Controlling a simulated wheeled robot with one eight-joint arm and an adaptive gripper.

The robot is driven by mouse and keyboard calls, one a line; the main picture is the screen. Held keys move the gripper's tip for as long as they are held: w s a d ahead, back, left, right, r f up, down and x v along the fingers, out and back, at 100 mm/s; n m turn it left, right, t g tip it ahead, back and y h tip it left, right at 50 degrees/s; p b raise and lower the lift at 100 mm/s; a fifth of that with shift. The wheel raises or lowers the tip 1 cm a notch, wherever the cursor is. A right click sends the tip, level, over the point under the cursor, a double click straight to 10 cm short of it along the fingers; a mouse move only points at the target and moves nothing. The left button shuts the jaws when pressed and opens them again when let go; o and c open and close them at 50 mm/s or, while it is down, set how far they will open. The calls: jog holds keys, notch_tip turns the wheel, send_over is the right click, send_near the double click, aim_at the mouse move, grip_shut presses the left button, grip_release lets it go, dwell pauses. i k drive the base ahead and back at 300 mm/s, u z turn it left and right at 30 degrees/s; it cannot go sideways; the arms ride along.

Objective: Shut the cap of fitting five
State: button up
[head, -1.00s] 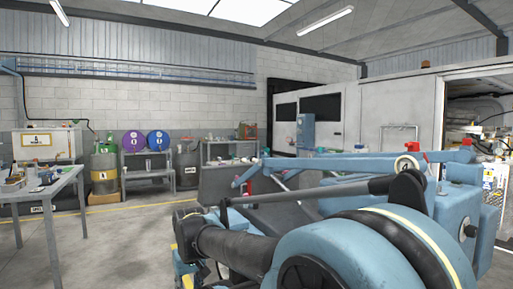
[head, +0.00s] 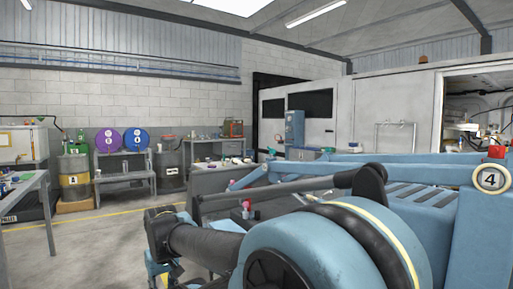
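No tag for fitting five is readable in the head view. A round pale tag marked 4 (head: 490,179) is at the right on the blue machine (head: 425,192), and a red cap (head: 496,152) sits just above it. I cannot tell whether that cap is open or shut. My blue and black arm (head: 305,240) fills the lower middle and covers part of the machine. Its dark far end (head: 160,235) points away to the left. The gripper fingers cannot be made out there.
A long blue beam (head: 335,169) crosses the machine's far side. Purple (head: 108,140) and blue (head: 136,139) reels stand on a bench by the back wall, between drums (head: 74,177). A grey table (head: 25,187) is at the left. Open floor (head: 100,240) lies between.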

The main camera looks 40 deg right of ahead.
aim_at(273, 151)
jog(key=i, duration=1.4)
jog(key=z, duration=1.95)
